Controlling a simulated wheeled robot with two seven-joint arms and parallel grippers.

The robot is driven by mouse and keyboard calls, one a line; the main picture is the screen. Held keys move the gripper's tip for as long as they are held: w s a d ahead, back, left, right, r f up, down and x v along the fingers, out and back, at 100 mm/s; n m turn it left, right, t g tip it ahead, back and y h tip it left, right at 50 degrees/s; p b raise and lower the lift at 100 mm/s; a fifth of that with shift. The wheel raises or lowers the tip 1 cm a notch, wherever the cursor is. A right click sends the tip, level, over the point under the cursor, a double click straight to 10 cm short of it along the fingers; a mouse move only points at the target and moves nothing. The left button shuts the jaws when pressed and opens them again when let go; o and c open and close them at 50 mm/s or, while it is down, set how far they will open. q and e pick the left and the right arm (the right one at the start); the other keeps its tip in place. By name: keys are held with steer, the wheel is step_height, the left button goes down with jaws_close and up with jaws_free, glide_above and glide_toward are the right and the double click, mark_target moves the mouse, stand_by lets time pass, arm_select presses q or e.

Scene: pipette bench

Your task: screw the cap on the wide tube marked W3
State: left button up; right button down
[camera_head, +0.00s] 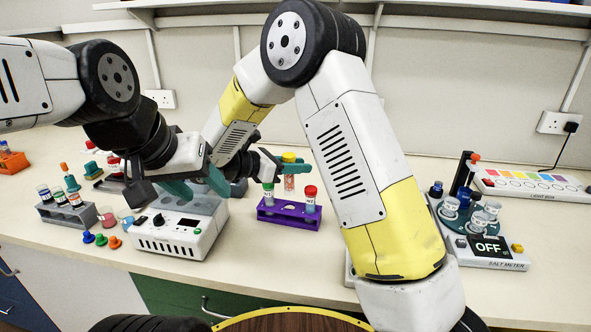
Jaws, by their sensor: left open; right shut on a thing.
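My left gripper (195,186) is open and seems empty, over the white device to the left. The markings are too small to read surely, so I cannot confirm which is W3.
The white device (180,240) stands left of the rack. Loose blue (88,237), green (101,240) and orange (114,243) caps lie beside it. A grey tube rack (68,215) is further left. A salt meter (485,250) stands at right. My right arm hides the middle-right bench.

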steer(key=f, duration=0.3)
steer(key=shift+w+f, duration=0.35)
steer(key=shift+w, duration=0.05)
steer(key=shift+f, duration=0.35)
steer(key=shift+f, duration=0.25)
steer(key=c, duration=1.2)
jaws_free()
steer(key=shift+r, duration=0.15)
